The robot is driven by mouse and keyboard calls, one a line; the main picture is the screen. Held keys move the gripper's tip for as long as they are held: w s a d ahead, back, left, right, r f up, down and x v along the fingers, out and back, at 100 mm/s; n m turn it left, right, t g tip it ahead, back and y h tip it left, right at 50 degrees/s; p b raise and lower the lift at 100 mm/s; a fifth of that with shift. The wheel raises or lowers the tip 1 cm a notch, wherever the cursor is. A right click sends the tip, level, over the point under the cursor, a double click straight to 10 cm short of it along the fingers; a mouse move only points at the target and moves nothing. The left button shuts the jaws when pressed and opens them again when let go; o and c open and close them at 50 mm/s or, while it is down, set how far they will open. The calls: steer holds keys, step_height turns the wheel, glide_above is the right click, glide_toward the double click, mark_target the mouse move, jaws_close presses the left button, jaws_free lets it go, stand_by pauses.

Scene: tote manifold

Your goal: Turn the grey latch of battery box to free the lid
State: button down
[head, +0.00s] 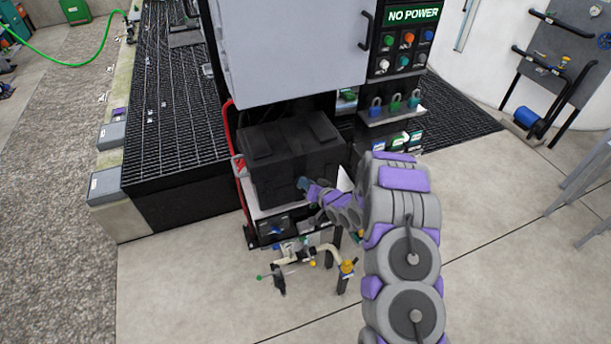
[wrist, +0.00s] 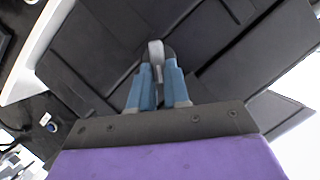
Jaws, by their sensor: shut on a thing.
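The battery box (head: 290,155) is a black lidded case on a white shelf below the grey cabinet. It fills most of the wrist view (wrist: 225,70) as dark panels. The grey latch (wrist: 155,48) shows between my blue fingertips in the wrist view, against the box's dark face. My gripper (wrist: 157,62) is shut on the latch; its fingertips hide part of it. In the head view my gripper (head: 303,184) is at the front right of the box, and the latch is too small to make out there.
A grey cabinet (head: 290,50) with a NO POWER sign (head: 412,15) stands above the box. Padlocks (head: 395,105) hang at its right. A red pipe (head: 234,140) runs along the box's left. Pipes and valves (head: 300,262) stand below the shelf. The concrete floor at right is mostly clear.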

steer(key=shift+w+d+f+m+t+y+p, duration=0.15)
steer(key=shift+f+m+t+y+p, duration=0.4)
steer(key=shift+m, duration=0.9)
steer(key=shift+s+d+f+m+y+p, duration=0.1)
steer(key=shift+d+m+y+p, duration=0.15)
steer(key=shift+m+y, duration=0.95)
steer(key=shift+w+d+f+m+t+y+p, duration=0.1)
steer(key=shift+f+m+t+y+p, duration=0.25)
steer(key=shift+m, duration=1.4)
steer(key=c, duration=1.1)
jaws_free()
steer(key=shift+d, duration=0.1)
steer(key=shift+r, duration=0.1)
steer(key=v, duration=1.7)
steer(key=shift+d, duration=0.3)
